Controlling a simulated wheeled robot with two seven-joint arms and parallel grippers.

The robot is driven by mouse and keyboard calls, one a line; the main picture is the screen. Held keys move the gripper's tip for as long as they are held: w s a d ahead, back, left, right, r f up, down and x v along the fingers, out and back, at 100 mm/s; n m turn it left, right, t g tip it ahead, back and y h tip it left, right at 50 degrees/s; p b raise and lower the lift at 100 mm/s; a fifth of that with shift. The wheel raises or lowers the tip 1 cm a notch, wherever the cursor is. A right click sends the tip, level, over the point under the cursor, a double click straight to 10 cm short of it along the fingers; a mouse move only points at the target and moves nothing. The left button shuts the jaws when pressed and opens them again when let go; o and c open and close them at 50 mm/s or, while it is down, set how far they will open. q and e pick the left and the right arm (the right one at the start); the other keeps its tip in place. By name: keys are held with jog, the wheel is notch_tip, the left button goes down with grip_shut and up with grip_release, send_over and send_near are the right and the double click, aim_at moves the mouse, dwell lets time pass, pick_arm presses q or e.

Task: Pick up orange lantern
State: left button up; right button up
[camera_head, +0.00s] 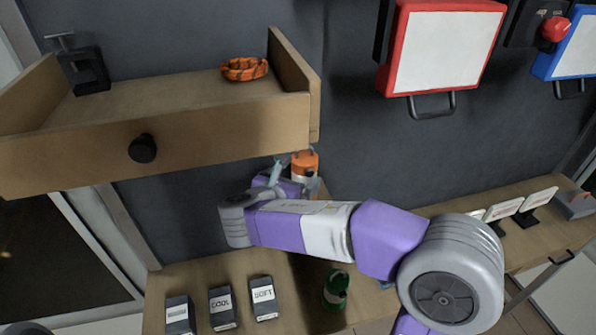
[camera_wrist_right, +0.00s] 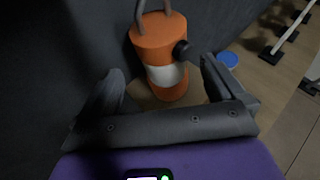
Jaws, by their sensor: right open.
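The orange lantern (camera_head: 305,163) stands upright near the dark wall, close to the right end of the wooden drawer, and is partly hidden by my right gripper (camera_head: 290,178). In the right wrist view the lantern (camera_wrist_right: 158,42) shows its orange top, pale middle band, dark side knob and grey handle. My right gripper (camera_wrist_right: 162,82) is open, with one finger to each side of the lantern's lower body. I cannot tell whether the fingers touch it. My left gripper is not in view.
The wooden drawer (camera_head: 150,148) juts out above left, holding an orange coil (camera_head: 244,68) and a dark clamp (camera_head: 84,68). A green lantern-like object (camera_head: 336,289) and several labelled boxes (camera_head: 221,306) stand on the bench. A blue disc (camera_wrist_right: 228,59) lies right of the lantern.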

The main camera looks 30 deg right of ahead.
aim_at(304, 174)
jog(key=x, duration=0.6)
jog(key=shift+s+d+f, duration=0.1)
jog(key=shift+d+f, duration=0.2)
jog(key=c, duration=1.2)
